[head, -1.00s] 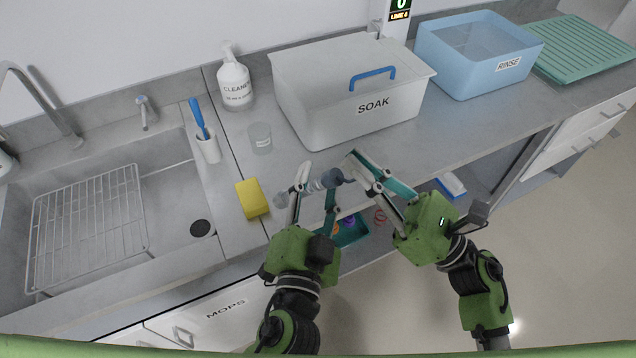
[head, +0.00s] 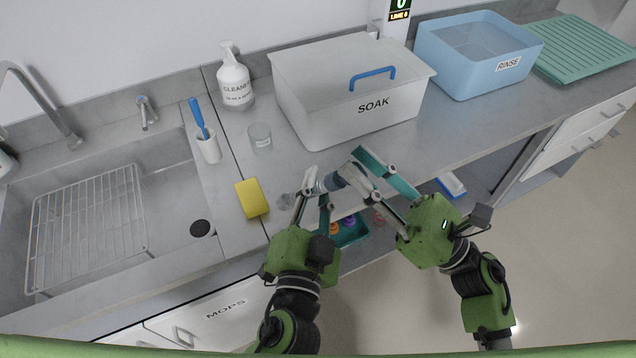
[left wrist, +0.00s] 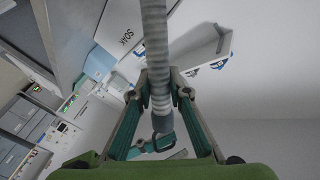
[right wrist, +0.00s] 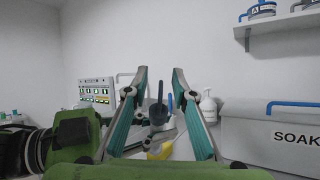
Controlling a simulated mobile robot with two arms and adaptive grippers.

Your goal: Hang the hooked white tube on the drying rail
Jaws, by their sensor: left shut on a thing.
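A grey-white ribbed tube (head: 329,182) is held over the counter's front edge; it also runs between the fingers in the left wrist view (left wrist: 155,50). A dark fitting (left wrist: 163,140) shows at its lower end there. My left gripper (head: 316,188) is shut on the tube. My right gripper (head: 352,160) is open, its fingers spread around or close to the tube's right end in the head view. In the right wrist view, a dark end piece (right wrist: 158,113) shows between its spread fingers, not visibly gripped. I cannot make out a hook or the drying rail.
A SOAK tub (head: 345,120) with a blue handle stands behind the grippers, a blue RINSE tub (head: 470,75) to its right. A yellow sponge (head: 252,199), clear cup (head: 260,137) and cleaner bottle (head: 235,85) stand left. A sink with a wire rack (head: 90,220) is further left.

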